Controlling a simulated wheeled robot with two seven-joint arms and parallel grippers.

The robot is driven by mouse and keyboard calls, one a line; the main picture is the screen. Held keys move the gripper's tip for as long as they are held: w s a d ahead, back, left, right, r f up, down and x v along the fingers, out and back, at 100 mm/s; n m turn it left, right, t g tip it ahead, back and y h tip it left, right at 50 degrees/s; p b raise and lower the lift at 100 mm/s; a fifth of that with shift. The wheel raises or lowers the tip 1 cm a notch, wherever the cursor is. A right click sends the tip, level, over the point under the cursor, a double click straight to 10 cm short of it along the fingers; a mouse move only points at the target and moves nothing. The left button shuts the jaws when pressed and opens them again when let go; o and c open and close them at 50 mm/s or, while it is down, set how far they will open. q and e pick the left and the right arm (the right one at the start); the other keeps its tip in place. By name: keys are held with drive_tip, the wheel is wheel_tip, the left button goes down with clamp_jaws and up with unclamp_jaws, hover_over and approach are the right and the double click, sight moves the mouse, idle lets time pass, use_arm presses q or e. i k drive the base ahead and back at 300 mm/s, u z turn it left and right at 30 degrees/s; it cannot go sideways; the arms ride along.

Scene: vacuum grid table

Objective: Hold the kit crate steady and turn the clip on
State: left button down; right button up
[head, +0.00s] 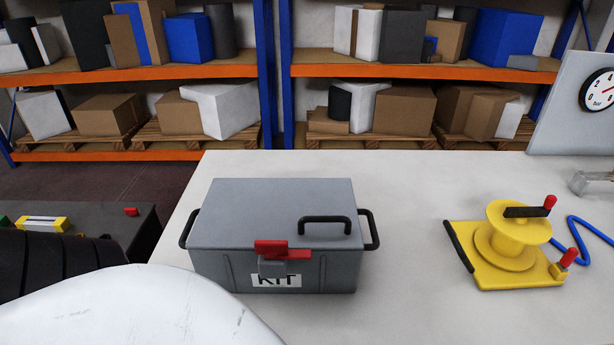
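The grey kit crate (215,262) stands upright on the white table, with its lid (255,205) lying closed. A black handle sticks out at each short side, and another black handle (325,220) sits on the lid. The red clip (271,247) lies crosswise at the front lid edge, above a grey block (271,267) that partly covers the KIT label (297,281). Neither gripper shows. A white rounded arm part of mine fills the lower left, in front of the table edge, and nothing of mine is seen touching the crate.
A yellow reel (512,240) with red-tipped handles and a blue hose (590,230) stands at the right of the table (400,185). A gauge panel (570,110) is at the back right. The tabletop between crate and reel is clear. Loaded shelves stand behind.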

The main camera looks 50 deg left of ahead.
sight(271, 249)
drive_tip(key=z, duration=0.7)
drive_tip(key=k, duration=1.4)
drive_tip(key=u, duration=2.3)
